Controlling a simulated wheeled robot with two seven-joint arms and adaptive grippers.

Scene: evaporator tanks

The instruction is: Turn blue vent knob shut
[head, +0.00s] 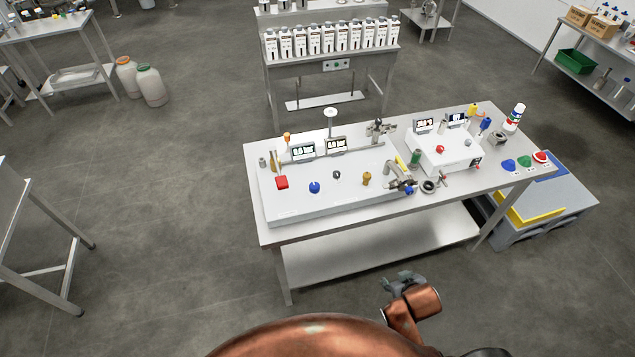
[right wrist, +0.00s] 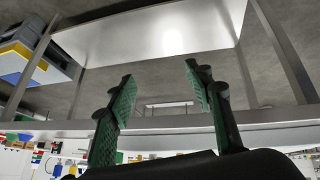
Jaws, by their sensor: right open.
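Another small blue part (head: 408,190) is by the metal pipework at the panel's right end. The labels are too small to read. My right gripper (head: 404,279) is low in front of the table, apart from the panel. In the right wrist view it (right wrist: 160,72) is open, with green pads and nothing between them. My left gripper is not in view.
The panel also carries a brass knob (head: 367,178) and two displays reading 0.0 bar (head: 303,151). A white instrument box (head: 443,150) stands to the right on the table (head: 450,206). The table has a lower shelf (head: 380,246). Floor in front is clear.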

